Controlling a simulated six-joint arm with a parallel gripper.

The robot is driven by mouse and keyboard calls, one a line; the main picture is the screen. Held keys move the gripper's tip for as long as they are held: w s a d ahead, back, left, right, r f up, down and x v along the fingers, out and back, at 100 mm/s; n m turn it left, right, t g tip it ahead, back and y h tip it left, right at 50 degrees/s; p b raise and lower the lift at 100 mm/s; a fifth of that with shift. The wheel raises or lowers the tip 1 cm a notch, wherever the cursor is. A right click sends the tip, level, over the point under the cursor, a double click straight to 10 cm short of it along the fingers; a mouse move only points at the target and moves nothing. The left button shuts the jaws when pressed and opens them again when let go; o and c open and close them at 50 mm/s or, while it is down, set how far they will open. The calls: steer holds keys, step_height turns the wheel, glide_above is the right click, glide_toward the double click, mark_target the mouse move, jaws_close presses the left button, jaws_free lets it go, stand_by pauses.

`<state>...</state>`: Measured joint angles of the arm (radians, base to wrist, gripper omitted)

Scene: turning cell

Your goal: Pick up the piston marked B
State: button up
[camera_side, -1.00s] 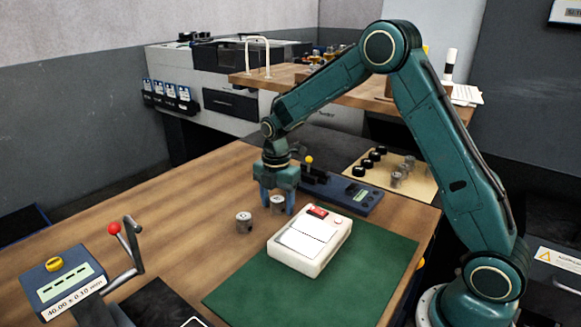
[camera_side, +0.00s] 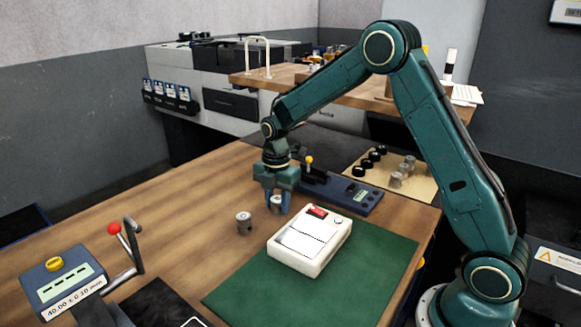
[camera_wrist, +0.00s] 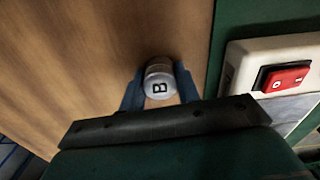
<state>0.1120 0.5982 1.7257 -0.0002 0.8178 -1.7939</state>
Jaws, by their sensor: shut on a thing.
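The piston marked B (camera_wrist: 158,84) is a small grey metal cylinder with a black B on its top. It stands upright between the blue fingers of my gripper (camera_wrist: 160,98), which are shut on it. In the side view the same piston (camera_side: 276,203) shows between the fingertips of my gripper (camera_side: 277,206), at or very near the wooden table top; I cannot tell whether it is clear of the surface. A second grey piston (camera_side: 243,222) stands on the wood to the left, apart from my gripper; its marking is not readable.
A white scale (camera_side: 310,240) with a red switch stands on a green mat (camera_side: 365,262) close to the right. A blue device (camera_side: 342,193) with a yellow-knobbed lever lies behind. A tan board (camera_side: 400,176) holds several black and grey parts. A crank gauge (camera_side: 75,285) stands front left.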

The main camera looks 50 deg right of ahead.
mark_target(277, 199)
steer(key=shift+r, duration=0.2)
step_height(277, 199, up, 20)
steer(key=shift+f, duration=0.15)
stand_by(0.5)
